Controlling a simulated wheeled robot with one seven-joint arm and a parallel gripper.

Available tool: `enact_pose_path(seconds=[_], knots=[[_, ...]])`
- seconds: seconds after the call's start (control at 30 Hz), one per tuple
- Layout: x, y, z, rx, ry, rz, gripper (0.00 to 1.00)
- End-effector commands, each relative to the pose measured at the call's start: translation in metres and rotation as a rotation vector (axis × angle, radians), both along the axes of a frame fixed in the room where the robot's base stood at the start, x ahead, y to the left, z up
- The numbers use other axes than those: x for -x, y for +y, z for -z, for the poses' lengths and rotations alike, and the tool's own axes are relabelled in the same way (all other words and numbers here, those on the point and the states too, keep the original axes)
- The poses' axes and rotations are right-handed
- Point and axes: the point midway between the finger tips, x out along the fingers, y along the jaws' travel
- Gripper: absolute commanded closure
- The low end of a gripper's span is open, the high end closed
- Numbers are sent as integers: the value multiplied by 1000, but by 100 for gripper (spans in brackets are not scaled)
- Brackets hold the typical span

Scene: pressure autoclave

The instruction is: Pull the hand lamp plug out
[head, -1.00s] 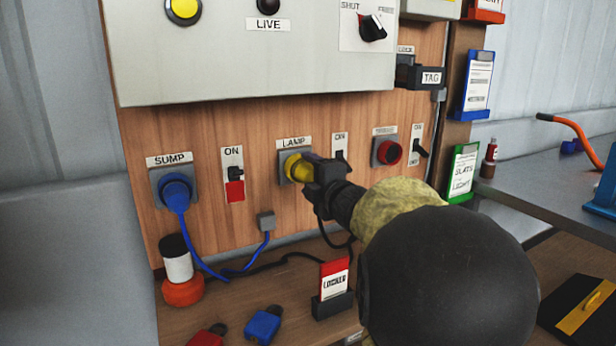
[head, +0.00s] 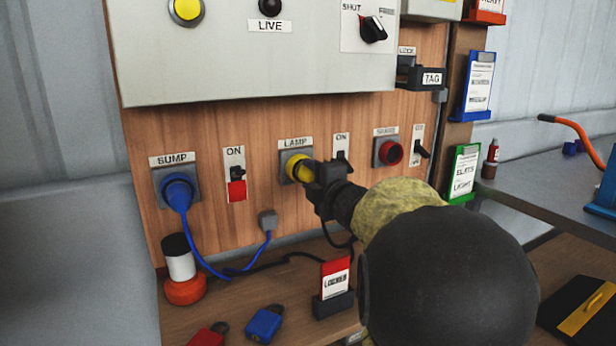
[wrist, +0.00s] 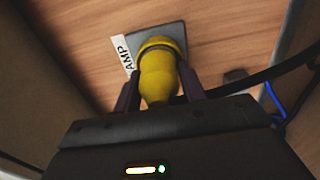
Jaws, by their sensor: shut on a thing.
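The yellow hand lamp plug (head: 297,169) sits at the grey socket plate under the LAMP label (head: 295,142) on the wooden panel. My gripper (head: 312,172) is shut on the plug from the right in the head view. In the wrist view the plug (wrist: 160,75) lies between the two dark fingers of my gripper (wrist: 158,92), with its front end at the grey socket plate (wrist: 170,36). I cannot tell how deep the plug sits. A dark cable hangs below my gripper.
A red round socket (head: 390,152) is to the right. On the shelf below stand an orange-and-white lamp-like object (head: 181,272), padlocks (head: 264,325) and a red card holder (head: 335,285).

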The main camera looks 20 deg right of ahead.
Motion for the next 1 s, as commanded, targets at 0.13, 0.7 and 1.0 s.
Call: enact_pose_path(seconds=[0.13, 0.7, 1.0], knots=[[8, -2, 0, -1, -2, 4, 96], [44, 0, -1, 0, -3, -2, 96], [59, 0, -1, 1, -2, -2, 96]])
